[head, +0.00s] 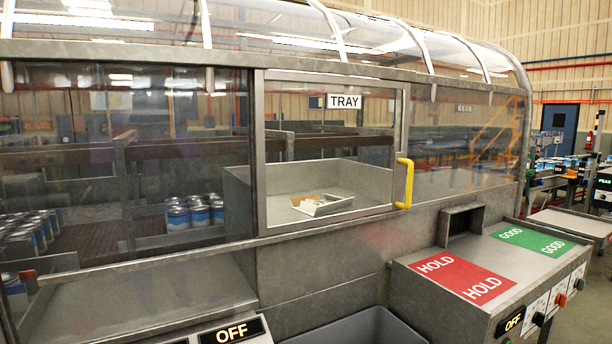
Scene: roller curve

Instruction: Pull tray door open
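The tray door (330,110) is a clear pane in a grey metal frame, marked with a "TRAY" sign. It stands closed in the front of the machine. Its yellow handle (404,184) is upright on the right side of the frame. Behind the pane is a metal tray (255,190) with a small open white box (321,205) in it. Neither of my grippers shows in the head view, and nothing touches the handle.
A counter with a red HOLD pad (464,278) and a green GOOD pad (533,241) juts out at the lower right. A grey bin (365,328) stands below the door. An OFF panel (231,332) is at the bottom. Cans (195,212) stand behind the glass.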

